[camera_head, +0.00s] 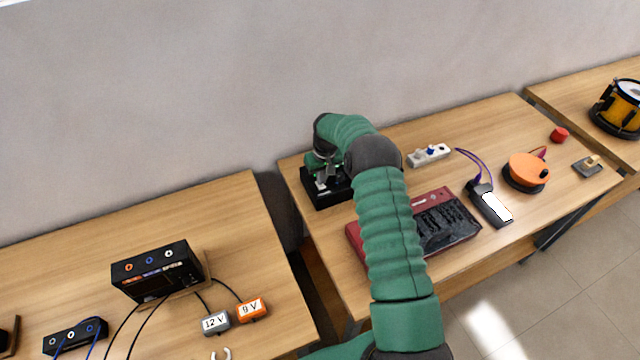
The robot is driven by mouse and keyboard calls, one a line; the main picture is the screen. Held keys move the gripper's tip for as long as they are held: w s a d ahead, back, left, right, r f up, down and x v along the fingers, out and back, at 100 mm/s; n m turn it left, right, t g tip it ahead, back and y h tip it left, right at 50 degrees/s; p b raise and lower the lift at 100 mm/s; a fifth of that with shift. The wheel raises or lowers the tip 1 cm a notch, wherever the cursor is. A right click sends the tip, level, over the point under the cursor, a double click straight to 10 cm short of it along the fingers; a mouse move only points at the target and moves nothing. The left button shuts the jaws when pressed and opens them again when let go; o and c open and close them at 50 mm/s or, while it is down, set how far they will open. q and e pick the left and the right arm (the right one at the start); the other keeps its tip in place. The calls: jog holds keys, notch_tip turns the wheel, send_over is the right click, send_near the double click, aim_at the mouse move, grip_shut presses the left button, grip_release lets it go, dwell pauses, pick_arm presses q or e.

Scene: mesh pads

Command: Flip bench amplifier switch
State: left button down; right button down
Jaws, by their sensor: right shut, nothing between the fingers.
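My right arm reaches up across the middle table, and its gripper (321,172) points down at a black box (322,200) near the table's back left corner. The gripper is shut with nothing in it. It is over or against the box's top; I cannot tell whether it touches. The box may be the bench amplifier. Its switch cannot be made out, as the gripper and arm cover part of the box. My left gripper is not in view.
A dark red device (455,222) lies partly behind my arm. A white power strip (429,155), a handheld meter (489,205) and an orange disc (528,169) are to the right. The left table (60,240) holds another black box (158,270) with cables. A gap separates the tables.

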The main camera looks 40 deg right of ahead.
jog(key=shift+f+b, duration=0.5)
jog(key=shift+f, duration=0.3)
dwell(0.4)
notch_tip(320, 180, up, 7)
jog(key=p, duration=0.4)
dwell(0.6)
